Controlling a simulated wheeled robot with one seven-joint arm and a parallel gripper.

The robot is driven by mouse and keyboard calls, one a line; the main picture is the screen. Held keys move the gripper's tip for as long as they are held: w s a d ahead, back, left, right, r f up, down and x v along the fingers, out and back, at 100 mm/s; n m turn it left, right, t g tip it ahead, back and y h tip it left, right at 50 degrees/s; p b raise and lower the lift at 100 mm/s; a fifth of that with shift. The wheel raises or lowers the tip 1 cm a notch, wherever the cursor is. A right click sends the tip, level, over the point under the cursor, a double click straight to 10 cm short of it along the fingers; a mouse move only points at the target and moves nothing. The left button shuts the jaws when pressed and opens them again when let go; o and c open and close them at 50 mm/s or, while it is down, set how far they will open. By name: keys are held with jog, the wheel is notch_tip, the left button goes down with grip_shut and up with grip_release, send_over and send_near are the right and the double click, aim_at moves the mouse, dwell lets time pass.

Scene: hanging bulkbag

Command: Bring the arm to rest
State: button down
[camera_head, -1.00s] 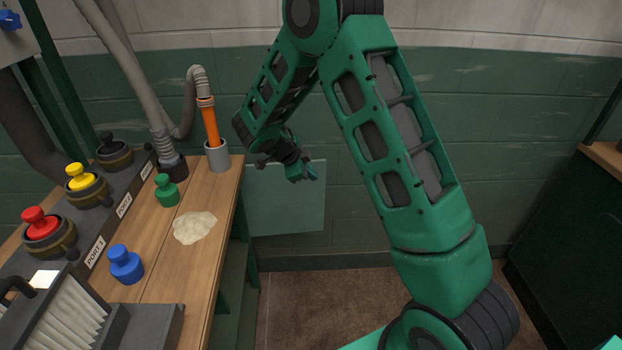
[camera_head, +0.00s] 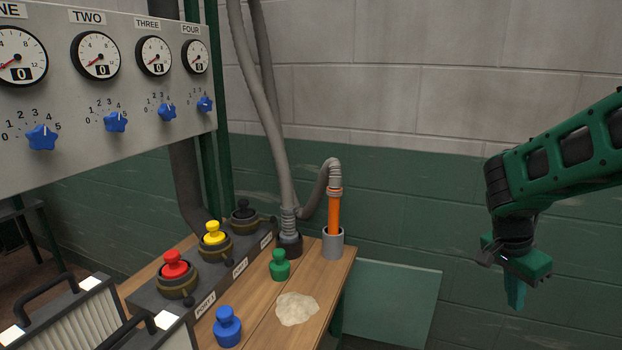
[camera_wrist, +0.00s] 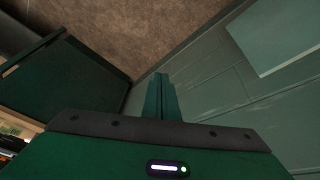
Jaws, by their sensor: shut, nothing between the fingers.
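My gripper (camera_head: 515,292) hangs at the right of the head view, pointing down, in front of the green part of the wall. It is shut and holds nothing. It is clear of the bench, to the right of it. In the wrist view its shut fingers (camera_wrist: 161,98) point at the floor and the foot of the wall. The forearm reaches in from the right edge of the head view; the rest of the arm is out of sight there.
A wooden bench (camera_head: 262,312) bears a port block with red (camera_head: 175,265), yellow (camera_head: 212,233) and black plugs, loose green (camera_head: 280,265) and blue (camera_head: 227,328) plugs, a pale powder patch (camera_head: 297,309) and an orange-handled hose wand (camera_head: 334,212). A gauge panel (camera_head: 75,160) hangs at left. Space around the gripper looks free.

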jog(key=s+a+r+n+y, duration=0.1)
jog(key=s+n, duration=0.3)
jog(key=s, duration=0.7)
jog(key=s+a+r+n+y, duration=0.2)
jog(key=s+n+y, duration=0.1)
jog(key=s, duration=0.8)
jog(key=shift+s+a+n, duration=0.15)
jog(key=shift+a+n, duration=0.05)
jog(key=shift+n, duration=0.6)
jog(key=shift+r, duration=0.1)
